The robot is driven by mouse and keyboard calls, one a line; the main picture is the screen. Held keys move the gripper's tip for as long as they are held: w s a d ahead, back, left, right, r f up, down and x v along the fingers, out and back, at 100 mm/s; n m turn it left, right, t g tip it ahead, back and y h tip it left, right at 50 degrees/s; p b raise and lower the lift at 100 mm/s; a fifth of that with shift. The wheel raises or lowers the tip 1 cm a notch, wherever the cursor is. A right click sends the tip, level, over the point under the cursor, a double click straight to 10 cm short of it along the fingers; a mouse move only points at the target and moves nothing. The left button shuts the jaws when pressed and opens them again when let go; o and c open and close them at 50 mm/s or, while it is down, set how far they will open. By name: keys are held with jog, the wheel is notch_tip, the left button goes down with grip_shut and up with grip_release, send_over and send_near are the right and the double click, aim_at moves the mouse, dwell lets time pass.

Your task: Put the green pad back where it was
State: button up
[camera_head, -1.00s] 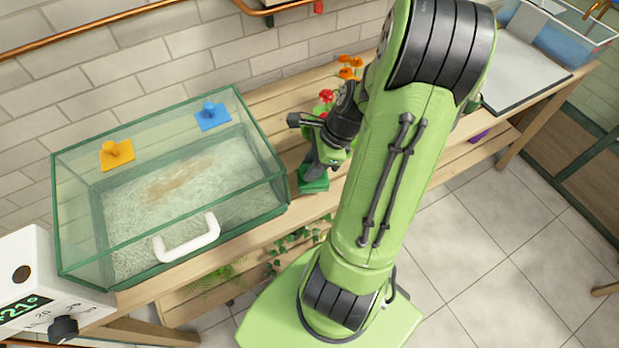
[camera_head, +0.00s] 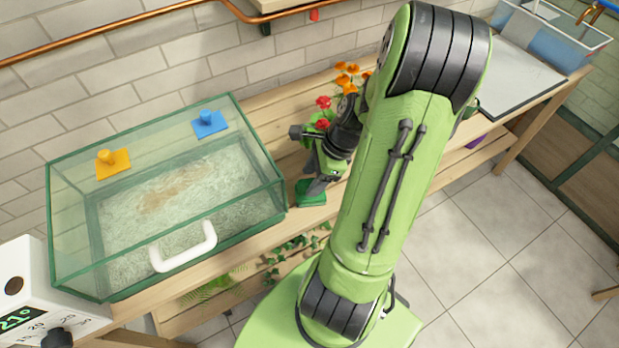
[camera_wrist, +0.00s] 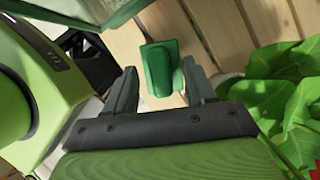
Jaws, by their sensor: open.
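The green pad (camera_head: 311,194) rests on the wooden bench just right of the glass tank, close to the bench's front edge. In the wrist view the pad (camera_wrist: 160,70) lies between and slightly beyond my fingertips, with bare wood around it. My gripper (camera_head: 317,184) is over the pad in the head view, partly hidden by my own arm. In the wrist view my gripper (camera_wrist: 160,84) is open, with a finger on each side of the pad. I cannot tell whether either finger touches it.
The glass tank (camera_head: 265,148) with gravel fills the bench's left part. A blue pad (camera_head: 209,124) and an orange pad (camera_head: 112,163) are at its back. Red flowers (camera_head: 323,102) and leafy plants (camera_wrist: 285,95) stand close to my gripper. A white dial box (camera_head: 35,290) is at left.

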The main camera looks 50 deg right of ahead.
jog(key=p+v, duration=0.3)
jog(key=v, duration=0.7)
notch_tip(320, 180, up, 5)
jog(key=n+g+h, duration=0.1)
jog(key=n+h, duration=0.1)
jog(key=n, duration=0.5)
send_over(304, 200)
jog(key=a+r+n+h, duration=0.2)
jog(key=a+r+n, duration=0.2)
jog(key=a+n, duration=0.4)
jog(key=s+a+r+n+t, duration=0.3)
jog(key=s+a+n, duration=0.3)
jog(key=n, duration=0.4)
jog(key=shift+r+n+t, duration=0.3)
jog(key=shift+r+n, duration=0.1)
jog(key=shift+r, duration=0.25)
jog(key=shift+a, duration=0.15)
jog(key=shift+r, duration=0.15)
